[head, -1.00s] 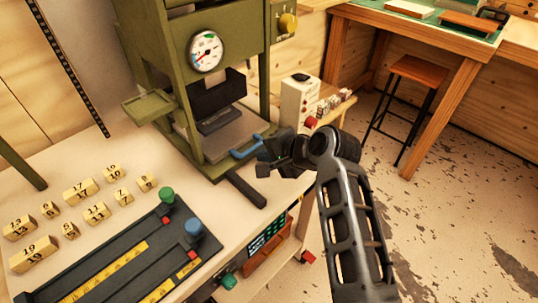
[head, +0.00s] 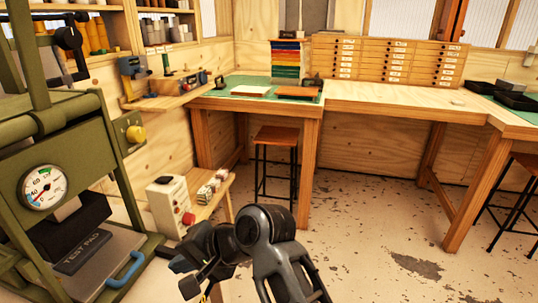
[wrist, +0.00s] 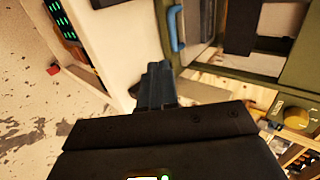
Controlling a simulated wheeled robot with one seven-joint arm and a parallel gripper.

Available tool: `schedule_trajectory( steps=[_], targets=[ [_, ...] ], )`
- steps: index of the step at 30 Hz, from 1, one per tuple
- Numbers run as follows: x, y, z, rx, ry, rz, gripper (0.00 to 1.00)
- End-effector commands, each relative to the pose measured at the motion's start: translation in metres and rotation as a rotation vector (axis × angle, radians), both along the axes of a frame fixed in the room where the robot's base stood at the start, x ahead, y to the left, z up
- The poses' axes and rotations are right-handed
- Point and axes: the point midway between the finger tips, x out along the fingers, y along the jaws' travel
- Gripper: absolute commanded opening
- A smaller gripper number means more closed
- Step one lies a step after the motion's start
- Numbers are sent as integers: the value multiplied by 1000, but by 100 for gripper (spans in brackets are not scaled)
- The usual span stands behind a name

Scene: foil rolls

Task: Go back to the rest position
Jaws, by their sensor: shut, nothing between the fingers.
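My gripper (head: 186,266) is at the bottom of the head view, left of centre, at the end of my dark arm. It is beside the right edge of the green press (head: 70,150) and in front of the small white control box (head: 170,207). In the wrist view, the two dark fingers (wrist: 157,78) are together with nothing between them. The press's blue handle (head: 126,270) is left of the gripper in the head view and also shows at the top of the wrist view (wrist: 175,28). The gripper appears apart from it.
The low shelf (head: 207,208) with the control box and small items is close behind the gripper. Beyond are a stool (head: 275,135) and wooden workbenches (head: 390,97). Worn floor (head: 380,230) on the right is open.

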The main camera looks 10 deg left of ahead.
Motion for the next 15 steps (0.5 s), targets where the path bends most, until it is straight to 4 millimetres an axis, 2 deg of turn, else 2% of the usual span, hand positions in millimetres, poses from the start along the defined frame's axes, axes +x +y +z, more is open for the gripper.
schedule_trajectory(
  steps=[5, 9, 15],
  targets=[
    [-7, -26, -35, 15, -37, -66, 0],
    [-19, -67, -76, 24, -114, -167, 0],
    [-47, -134, -120, 2, -251, -309, 0]
  ],
)
